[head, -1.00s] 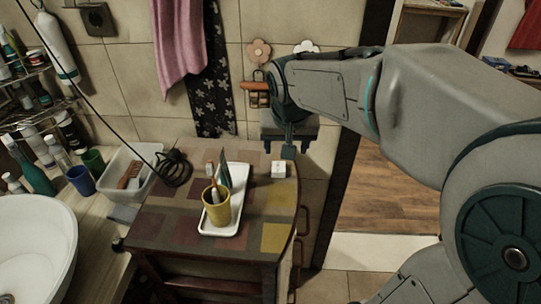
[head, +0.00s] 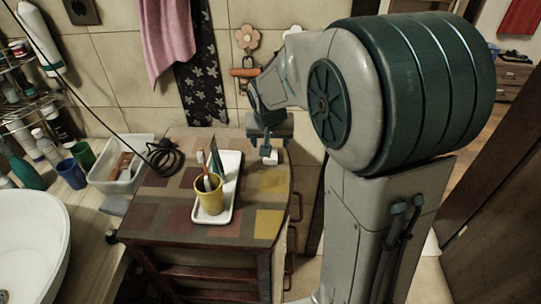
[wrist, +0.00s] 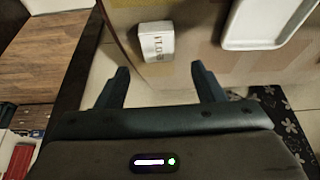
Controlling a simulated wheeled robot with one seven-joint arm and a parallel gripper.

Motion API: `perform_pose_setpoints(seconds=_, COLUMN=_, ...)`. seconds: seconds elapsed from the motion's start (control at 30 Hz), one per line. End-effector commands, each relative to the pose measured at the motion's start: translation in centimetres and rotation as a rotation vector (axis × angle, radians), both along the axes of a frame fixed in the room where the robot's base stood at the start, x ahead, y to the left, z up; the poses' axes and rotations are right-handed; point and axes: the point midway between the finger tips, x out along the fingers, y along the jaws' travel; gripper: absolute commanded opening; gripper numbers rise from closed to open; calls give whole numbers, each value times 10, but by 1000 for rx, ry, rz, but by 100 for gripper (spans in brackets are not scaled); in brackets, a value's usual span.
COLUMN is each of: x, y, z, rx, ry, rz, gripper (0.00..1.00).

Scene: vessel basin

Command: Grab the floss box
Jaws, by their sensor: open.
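The floss box is a small white box (wrist: 157,41) with dark lettering in the wrist view. It lies on the patchwork-top cabinet near its edge. In the head view the floss box (head: 271,158) shows just below my gripper (head: 267,146), partly covered by a finger. In the wrist view my gripper (wrist: 160,85) is open, with its two fingers apart and nothing between them. The box sits ahead of the fingertips, roughly centred between them.
A white tray (head: 233,170) with a yellow cup (head: 209,197) holding toothbrushes stands left of the box; the tray also shows in the wrist view (wrist: 232,32). A coiled black cable (head: 162,156) lies farther left. The tiled wall is close behind.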

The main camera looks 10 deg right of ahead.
Motion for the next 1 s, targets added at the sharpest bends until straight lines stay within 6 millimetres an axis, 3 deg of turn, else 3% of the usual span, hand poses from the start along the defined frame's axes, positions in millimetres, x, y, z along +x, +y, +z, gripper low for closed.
perform_pose_setpoints(seconds=0.13, x=1, y=-3, z=-24, rx=-2, ry=6, rz=-2, gripper=62)
perform_pose_setpoints(seconds=0.3, x=9, y=-4, z=-39, rx=0, ry=2, rz=0, gripper=62)
perform_pose_setpoints(seconds=0.6, x=10, y=-4, z=-42, rx=0, ry=1, rz=0, gripper=62)
perform_pose_setpoints(seconds=0.77, x=10, y=-4, z=-42, rx=0, ry=1, rz=0, gripper=17)
perform_pose_setpoints(seconds=1.0, x=10, y=-4, z=-42, rx=0, ry=1, rz=0, gripper=14)
